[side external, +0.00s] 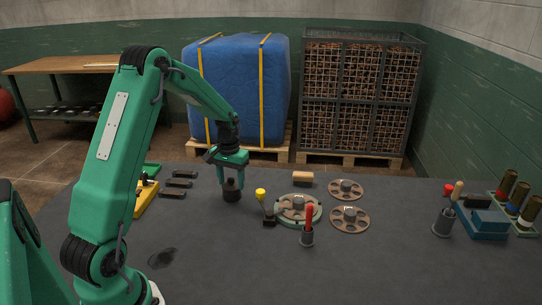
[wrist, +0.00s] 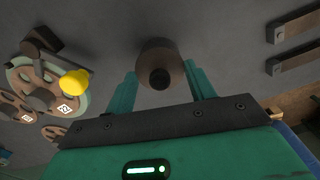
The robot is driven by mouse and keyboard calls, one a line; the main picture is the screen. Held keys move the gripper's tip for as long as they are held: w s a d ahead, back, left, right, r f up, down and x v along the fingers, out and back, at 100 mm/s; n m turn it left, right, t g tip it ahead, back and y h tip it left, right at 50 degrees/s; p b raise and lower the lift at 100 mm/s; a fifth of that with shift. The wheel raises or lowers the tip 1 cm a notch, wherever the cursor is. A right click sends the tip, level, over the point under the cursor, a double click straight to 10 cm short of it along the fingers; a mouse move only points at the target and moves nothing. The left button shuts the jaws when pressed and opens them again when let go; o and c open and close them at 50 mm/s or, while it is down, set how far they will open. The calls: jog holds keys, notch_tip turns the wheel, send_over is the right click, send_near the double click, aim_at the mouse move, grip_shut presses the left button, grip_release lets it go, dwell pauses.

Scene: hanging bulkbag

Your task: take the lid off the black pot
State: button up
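The black pot (side external: 232,194) stands upright on the dark table, directly below my gripper (side external: 231,175). It is a small dark cylinder with a narrower top part. In the wrist view the pot (wrist: 160,52) shows between my two fingers, with a small round dark knob (wrist: 160,79) facing the camera, apparently on the lid. My gripper (wrist: 161,82) is open, with one green finger on each side of the knob and clear space around it. The seam between lid and pot is too small to make out.
A yellow-topped lever (side external: 262,197) and a round plate fixture (side external: 298,209) stand to the right. Several dark bars (side external: 178,184) lie to the left. A cup with a red handle (side external: 307,236) stands in front of the fixture. The table in front of the pot is mostly clear.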

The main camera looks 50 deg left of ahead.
aim_at(231, 178)
jog(key=shift+r, duration=0.1)
dwell(0.3)
jog(key=shift+r, duration=0.45)
notch_tip(231, 178, up, 3)
jog(key=shift+r, duration=0.15)
jog(key=d+r, duration=0.6)
jog(key=d, duration=0.5)
jog(key=shift+d+r, duration=0.3)
jog(key=shift+d, duration=0.05)
jog(key=w+f, duration=0.3)
jog(key=w, duration=0.8)
jog(key=shift+w+a+f, duration=0.25)
jog(key=shift+w+f, duration=0.05)
jog(key=shift+w, duration=0.05)
jog(key=a+f, duration=0.2)
jog(key=a, duration=0.2)
jog(key=w+a+f, duration=0.1)
jog(key=a+f, duration=0.1)
jog(key=a, duration=0.1)
jog(key=a+f, duration=0.3)
jog(key=a, duration=0.1)
jog(key=shift+w+a, duration=0.2)
jog(key=shift+a, duration=0.15)
